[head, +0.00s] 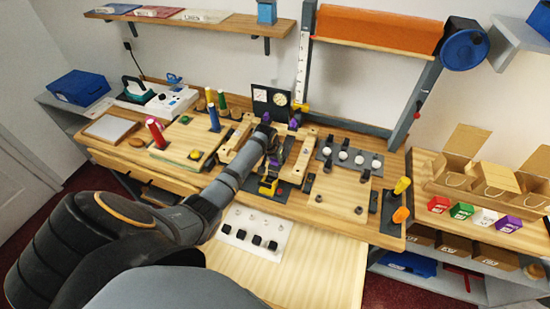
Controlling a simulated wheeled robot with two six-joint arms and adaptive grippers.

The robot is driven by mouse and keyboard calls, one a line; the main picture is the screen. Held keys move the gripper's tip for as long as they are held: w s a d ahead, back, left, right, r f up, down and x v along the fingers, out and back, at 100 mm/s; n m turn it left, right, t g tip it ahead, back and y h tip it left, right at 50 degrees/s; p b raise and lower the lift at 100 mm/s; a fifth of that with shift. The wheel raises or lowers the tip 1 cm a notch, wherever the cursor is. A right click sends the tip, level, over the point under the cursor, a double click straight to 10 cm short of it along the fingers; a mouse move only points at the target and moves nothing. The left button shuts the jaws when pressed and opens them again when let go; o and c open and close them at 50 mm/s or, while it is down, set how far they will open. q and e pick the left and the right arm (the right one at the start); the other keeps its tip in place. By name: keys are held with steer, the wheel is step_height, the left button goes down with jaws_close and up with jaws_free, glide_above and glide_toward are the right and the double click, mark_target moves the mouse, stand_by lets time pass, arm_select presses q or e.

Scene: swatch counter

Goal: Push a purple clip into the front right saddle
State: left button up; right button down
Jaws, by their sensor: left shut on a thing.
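My left arm comes in from the lower left, and its left gripper (272,168) is over the middle of the wooden fixture on the bench. It is shut on a small purple piece, which looks like a purple clip (274,164); the dark gripper hides part of it. Other purple parts (293,123) show at the back of the fixture. A wooden block of the fixture (297,160) stands just right of the gripper. A yellow part (268,186) is just in front of it. The saddles are too small and too covered to tell apart. My right gripper is not in view.
A grey plate with white round knobs (350,156) lies to the right. A white card with black squares (254,232) is in front. Yellow and orange handles (401,199) stand at the right edge. A red-handled tool (156,130) stands left. The front right wood is mostly clear.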

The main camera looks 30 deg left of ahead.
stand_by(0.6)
arm_select(q)
steer(key=shift+s+f, duration=0.1)
steer(key=shift+f, duration=0.45)
stand_by(0.7)
steer(key=o, duration=0.7)
steer(key=shift+d+f, duration=0.1)
steer(key=shift+o, duration=0.8)
steer(key=shift+f, duration=0.1)
steer(key=o, duration=0.4)
